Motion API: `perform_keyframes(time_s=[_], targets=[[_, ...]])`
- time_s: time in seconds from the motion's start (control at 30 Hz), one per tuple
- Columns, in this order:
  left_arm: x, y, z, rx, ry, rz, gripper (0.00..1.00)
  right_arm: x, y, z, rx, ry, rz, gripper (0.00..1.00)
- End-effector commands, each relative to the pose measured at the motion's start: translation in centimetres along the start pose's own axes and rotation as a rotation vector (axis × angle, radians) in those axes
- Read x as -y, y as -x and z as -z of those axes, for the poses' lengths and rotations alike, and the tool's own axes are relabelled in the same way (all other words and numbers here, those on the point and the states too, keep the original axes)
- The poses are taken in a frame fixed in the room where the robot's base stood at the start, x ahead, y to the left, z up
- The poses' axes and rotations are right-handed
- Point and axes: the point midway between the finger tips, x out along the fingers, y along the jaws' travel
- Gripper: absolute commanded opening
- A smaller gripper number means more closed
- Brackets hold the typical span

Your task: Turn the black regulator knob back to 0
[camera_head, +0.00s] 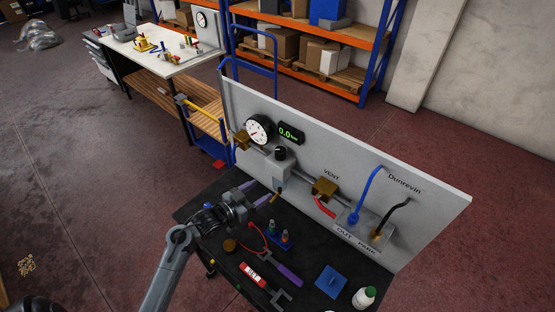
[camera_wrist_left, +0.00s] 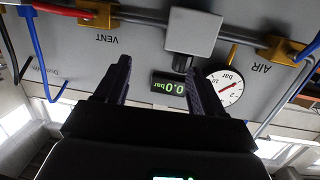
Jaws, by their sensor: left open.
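The black regulator knob (camera_head: 280,153) sits on top of a grey regulator block (camera_head: 277,168) on the upright panel's face. In the left wrist view, which is upside down, the block (camera_wrist_left: 193,33) shows clearly, and the dark knob (camera_wrist_left: 181,63) is beside the right-hand finger. The green display (camera_head: 290,134) reads 0.0 bar. The round white dial gauge (camera_head: 259,130) has a red needle. My left gripper (camera_head: 264,190) is open and empty, below and in front of the regulator, apart from the knob. My right gripper is not in view.
A red-handled vent valve (camera_head: 323,204), brass fittings, a blue hose (camera_head: 369,188) and a black hose line the panel. The dark bench (camera_head: 240,265) below holds a purple-handled tool (camera_head: 286,273), a red-and-white tool, a blue plate (camera_head: 331,282) and a white bottle (camera_head: 364,297).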

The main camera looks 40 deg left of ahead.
Motion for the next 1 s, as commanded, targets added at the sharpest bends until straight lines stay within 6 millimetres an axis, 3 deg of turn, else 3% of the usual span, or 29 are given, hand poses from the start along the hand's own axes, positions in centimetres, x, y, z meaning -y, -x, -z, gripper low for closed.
perform_keyframes(time_s=[0.1,0.2,0.4,1.0], targets=[[3.7,-1.6,1.2,-0.064,0.032,0.064,0.69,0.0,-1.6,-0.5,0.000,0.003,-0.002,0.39],[4.9,-2.4,3.2,-0.110,0.036,0.087,0.69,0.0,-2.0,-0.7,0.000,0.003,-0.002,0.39],[5.1,-4.0,5.1,-0.142,0.034,0.088,0.69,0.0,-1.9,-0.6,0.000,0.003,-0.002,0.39],[5.8,-12.4,6.3,-0.140,0.032,0.087,0.69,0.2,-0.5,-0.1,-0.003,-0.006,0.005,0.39]])
